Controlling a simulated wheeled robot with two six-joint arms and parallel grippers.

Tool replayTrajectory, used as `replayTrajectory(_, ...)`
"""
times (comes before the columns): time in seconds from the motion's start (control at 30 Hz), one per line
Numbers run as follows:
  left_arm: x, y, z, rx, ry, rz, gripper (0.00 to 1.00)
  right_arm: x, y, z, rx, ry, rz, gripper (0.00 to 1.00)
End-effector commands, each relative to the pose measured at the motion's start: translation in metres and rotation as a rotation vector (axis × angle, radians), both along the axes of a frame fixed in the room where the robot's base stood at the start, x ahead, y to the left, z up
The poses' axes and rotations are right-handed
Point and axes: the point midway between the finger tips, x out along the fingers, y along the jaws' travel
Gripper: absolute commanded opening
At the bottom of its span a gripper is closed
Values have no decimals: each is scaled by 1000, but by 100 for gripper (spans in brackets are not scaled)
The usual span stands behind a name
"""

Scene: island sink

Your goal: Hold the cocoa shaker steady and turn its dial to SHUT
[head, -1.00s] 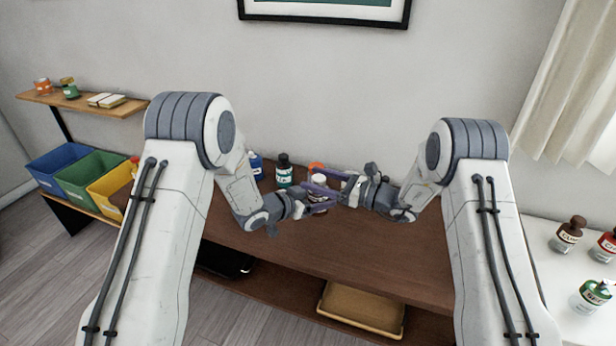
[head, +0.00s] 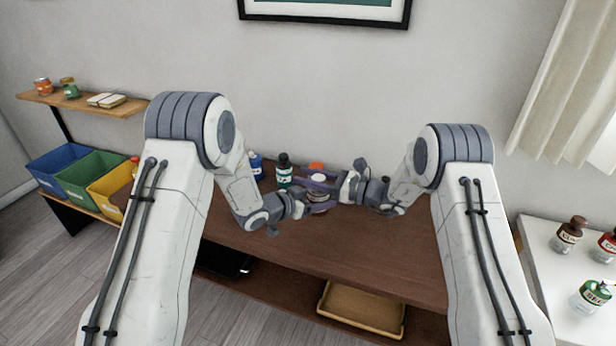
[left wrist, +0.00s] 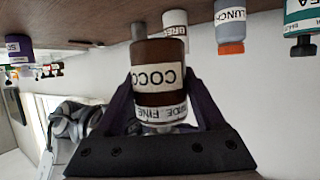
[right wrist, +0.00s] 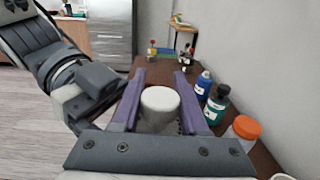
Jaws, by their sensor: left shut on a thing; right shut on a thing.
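The cocoa shaker (left wrist: 158,75) is a brown body with a white "COCO" label, shown inverted in the left wrist view. Its lettered dial band (left wrist: 161,113) shows "FINE" and part of another word, apparently ending "IDE". SHUT is not visible. My left gripper (left wrist: 160,98) is shut on the shaker, one finger on each side. The shaker's pale round top (right wrist: 160,99) lies between the purple fingers of my right gripper (right wrist: 159,88), which is shut at the shaker's upper end. In the head view the shaker (head: 318,179) stands over the table, partly covered by both grippers.
A blue bottle (head: 256,166), a teal bottle (head: 284,176) and an orange-lidded jar (right wrist: 243,131) stand close behind the shaker. The wooden table (head: 330,250) is clear in front. A white side table (head: 545,265) at right holds several bottles. Coloured bins (head: 95,175) stand at left.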

Motion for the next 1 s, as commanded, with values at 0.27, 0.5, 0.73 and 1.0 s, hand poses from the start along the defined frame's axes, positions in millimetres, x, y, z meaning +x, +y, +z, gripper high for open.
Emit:
replayTrajectory(0.27,0,-1,0,-2,1,0,9,-5,1,0,0,-3,183,0)
replayTrajectory(0.5,0,0,0,-2,0,-1,9,-7,1,0,-1,0,210,0)
replayTrajectory(0.73,0,0,0,-2,0,-1,9,-7,1,0,-1,0,209,74)
replayTrajectory(1.0,0,0,1,-2,0,2,9,-8,2,0,-1,1,210,74)
